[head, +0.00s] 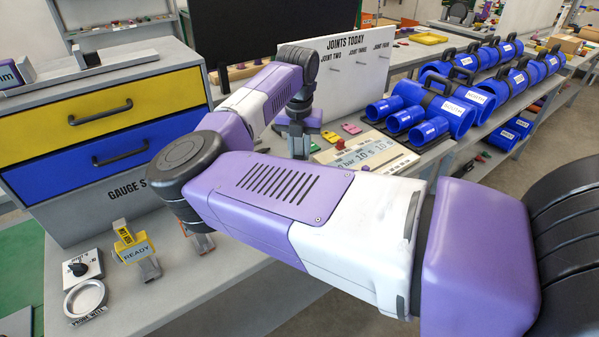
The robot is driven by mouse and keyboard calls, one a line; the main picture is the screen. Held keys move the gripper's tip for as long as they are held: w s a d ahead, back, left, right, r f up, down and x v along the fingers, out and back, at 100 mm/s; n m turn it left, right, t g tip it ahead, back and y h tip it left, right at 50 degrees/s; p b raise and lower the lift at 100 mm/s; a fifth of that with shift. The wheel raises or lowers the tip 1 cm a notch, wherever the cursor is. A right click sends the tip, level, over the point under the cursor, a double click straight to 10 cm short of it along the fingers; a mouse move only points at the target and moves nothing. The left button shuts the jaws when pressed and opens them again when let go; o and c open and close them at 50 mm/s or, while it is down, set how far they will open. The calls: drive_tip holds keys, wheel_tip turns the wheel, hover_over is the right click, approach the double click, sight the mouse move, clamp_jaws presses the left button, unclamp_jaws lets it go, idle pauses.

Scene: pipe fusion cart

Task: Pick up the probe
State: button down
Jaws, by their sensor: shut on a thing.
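My gripper (298,143) hangs below my wrist, near the middle of the picture, in front of the white joints board. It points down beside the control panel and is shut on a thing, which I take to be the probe. The held thing is too small and too covered by the fingers and my arm to make out its shape. The round metal ring marked as the probe well (86,299) is on the bench at the lower left, and it looks empty.
A grey cabinet with a yellow drawer (100,106) and a blue drawer (120,165) stands at the left. A yellow READY stand (135,246) is near the ring. The control panel (372,152) lies right of my gripper.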

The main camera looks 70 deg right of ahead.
drive_tip(key=shift+r, duration=0.15)
wheel_tip(320, 180, up, 20)
drive_tip(key=b, duration=0.3)
idle(0.4)
